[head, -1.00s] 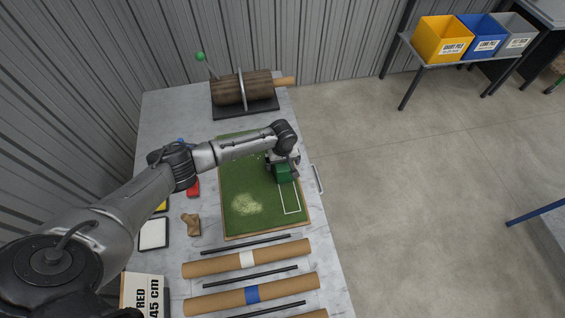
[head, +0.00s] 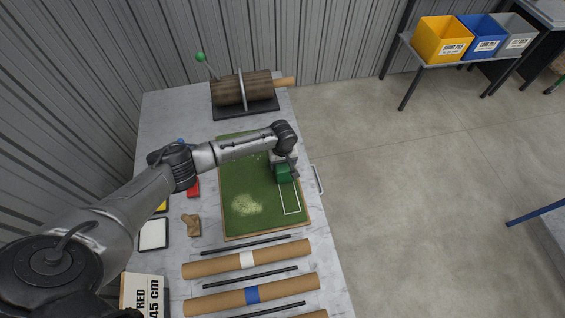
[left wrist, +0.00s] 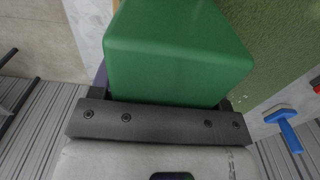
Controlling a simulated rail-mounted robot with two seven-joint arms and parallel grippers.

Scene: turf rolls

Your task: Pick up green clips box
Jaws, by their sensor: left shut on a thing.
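The green clips box (head: 284,172) is at the right part of the turf board (head: 262,190), by the upper end of the white outline. My left gripper (head: 285,165) is shut on the box, coming from above. In the left wrist view the green box (left wrist: 178,50) fills the top middle, directly in front of the gripper (left wrist: 160,103). The fingertips are hidden by the box. I cannot tell whether the box touches the board. My right gripper is not in view.
Cardboard tubes (head: 213,267) and thin black rods (head: 245,245) lie in front of the board. A wooden roller on a stand (head: 243,90) is at the back. A brown piece (head: 191,224) and a red item (head: 193,188) lie left. Yellow, blue and grey bins (head: 443,40) stand far right.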

